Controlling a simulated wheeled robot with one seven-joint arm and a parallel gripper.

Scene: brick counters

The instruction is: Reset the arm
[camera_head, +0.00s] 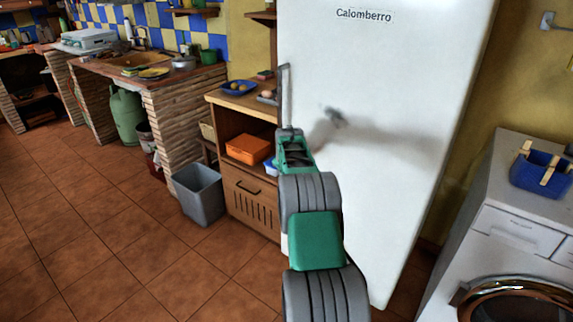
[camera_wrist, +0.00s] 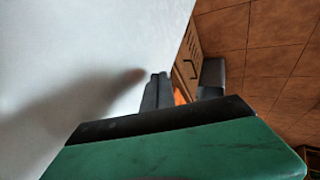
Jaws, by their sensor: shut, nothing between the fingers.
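My green and grey arm reaches up in front of a tall white fridge (camera_head: 400,60) in the head view. My gripper (camera_head: 289,133) is at the fridge's left edge, just below the end of its long vertical handle (camera_head: 285,95) in the picture. I cannot tell whether it touches the handle or the door. In the wrist view, the dark fingers of my gripper (camera_wrist: 157,88) are together and empty, beside the white fridge surface (camera_wrist: 80,50). The fridge door looks closed.
A wooden cabinet (camera_head: 255,200) with an orange box (camera_head: 249,149) stands left of the fridge, with a grey bin (camera_head: 198,192) beside it. A washing machine (camera_head: 515,215) bearing a blue basket (camera_head: 541,177) is at the right. The tiled floor (camera_head: 90,230) at left is clear.

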